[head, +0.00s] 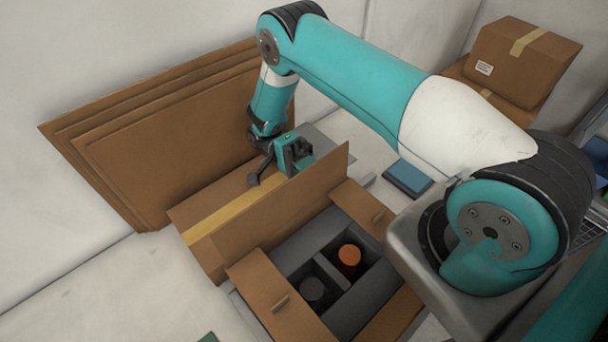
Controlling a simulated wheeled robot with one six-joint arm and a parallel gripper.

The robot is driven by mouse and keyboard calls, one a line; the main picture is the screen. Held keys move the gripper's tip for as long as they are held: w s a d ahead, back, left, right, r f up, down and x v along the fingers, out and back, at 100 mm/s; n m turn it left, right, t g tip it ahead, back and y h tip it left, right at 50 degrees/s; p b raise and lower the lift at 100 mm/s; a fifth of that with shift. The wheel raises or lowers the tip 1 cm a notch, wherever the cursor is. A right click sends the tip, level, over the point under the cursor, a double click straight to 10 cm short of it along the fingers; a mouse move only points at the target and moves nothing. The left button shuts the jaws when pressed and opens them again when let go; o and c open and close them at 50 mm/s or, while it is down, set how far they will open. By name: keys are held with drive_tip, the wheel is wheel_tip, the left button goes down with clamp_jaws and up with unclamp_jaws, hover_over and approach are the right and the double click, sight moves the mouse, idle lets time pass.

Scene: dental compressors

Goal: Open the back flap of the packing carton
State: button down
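The packing carton (408,312) stands open at the lower middle, with grey dividers inside. Its back flap (285,212) stands roughly upright along the far side. The side flaps, left (268,290) and right (362,208), lie folded outward, each with a small tab. One compartment holds an orange-topped item (349,256); another holds a dark round item (312,290). My gripper (279,170) is behind the back flap, near its upper edge and above a taped box. The flap may hide part of the fingers. I cannot tell whether they touch it or how wide they are.
A taped brown box (205,222) lies directly behind the carton. Flat cardboard sheets (165,150) lean on the wall at the left. A blue-topped block (408,177) lies right of the carton. Closed cartons (520,62) are stacked at the upper right.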

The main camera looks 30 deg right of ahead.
drive_tip(key=shift+f, duration=0.1)
idle(0.4)
drive_tip(key=c, duration=1.3)
unclamp_jaws()
